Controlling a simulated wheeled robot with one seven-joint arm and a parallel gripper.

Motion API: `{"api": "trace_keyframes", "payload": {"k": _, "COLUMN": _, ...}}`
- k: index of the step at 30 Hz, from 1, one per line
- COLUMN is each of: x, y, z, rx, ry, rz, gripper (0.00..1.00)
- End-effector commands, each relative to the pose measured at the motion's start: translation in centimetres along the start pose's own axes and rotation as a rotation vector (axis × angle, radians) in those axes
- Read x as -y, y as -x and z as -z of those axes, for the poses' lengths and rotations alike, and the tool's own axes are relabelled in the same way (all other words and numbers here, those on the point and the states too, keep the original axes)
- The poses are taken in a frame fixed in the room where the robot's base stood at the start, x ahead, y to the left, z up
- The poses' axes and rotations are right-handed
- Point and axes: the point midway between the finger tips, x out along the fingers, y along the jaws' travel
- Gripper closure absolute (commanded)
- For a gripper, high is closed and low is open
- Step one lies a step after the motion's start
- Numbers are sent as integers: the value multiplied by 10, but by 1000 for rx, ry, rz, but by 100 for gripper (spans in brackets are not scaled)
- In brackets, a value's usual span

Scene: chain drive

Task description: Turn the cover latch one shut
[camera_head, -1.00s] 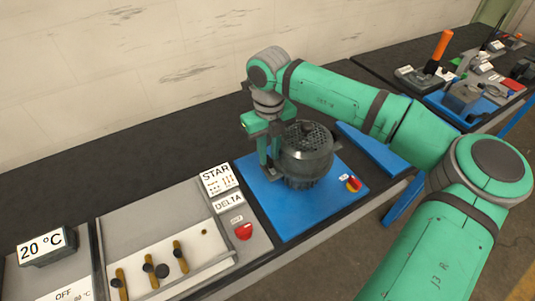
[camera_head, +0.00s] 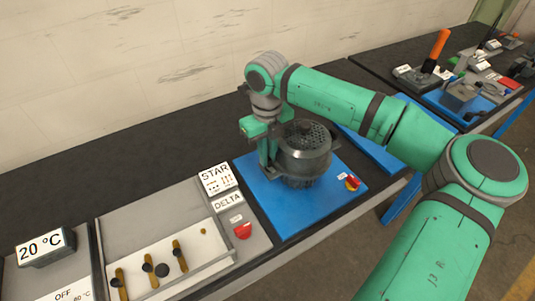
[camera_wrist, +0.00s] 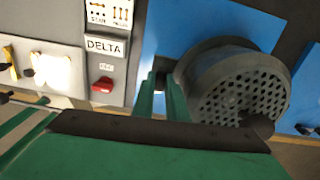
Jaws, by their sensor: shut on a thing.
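A dark grey motor with a perforated round cover (camera_head: 306,142) stands on a blue plate (camera_head: 265,205); the cover also shows in the wrist view (camera_wrist: 242,92). My gripper (camera_head: 267,166) points down beside the motor's left side. In the wrist view my gripper's green fingers (camera_wrist: 163,84) are close together around a small dark part at the cover's edge. This appears to be cover latch one, mostly hidden by the fingers. I cannot tell its angle.
A red switch (camera_head: 243,231) and the STAR and DELTA labels (camera_head: 228,201) lie left of the plate. A red and yellow knob (camera_head: 352,183) is at its right edge. A terminal panel (camera_head: 208,254) is farther left. Dark bench top behind is clear.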

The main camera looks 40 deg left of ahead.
Motion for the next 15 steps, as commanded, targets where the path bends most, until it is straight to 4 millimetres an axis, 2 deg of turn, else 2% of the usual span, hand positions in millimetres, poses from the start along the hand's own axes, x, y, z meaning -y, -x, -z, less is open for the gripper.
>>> {"api": "trace_keyframes", "payload": {"k": 15, "x": -3, "y": 1, "z": -2, "rx": 8, "ry": 425, "rz": 0, "gripper": 100}}
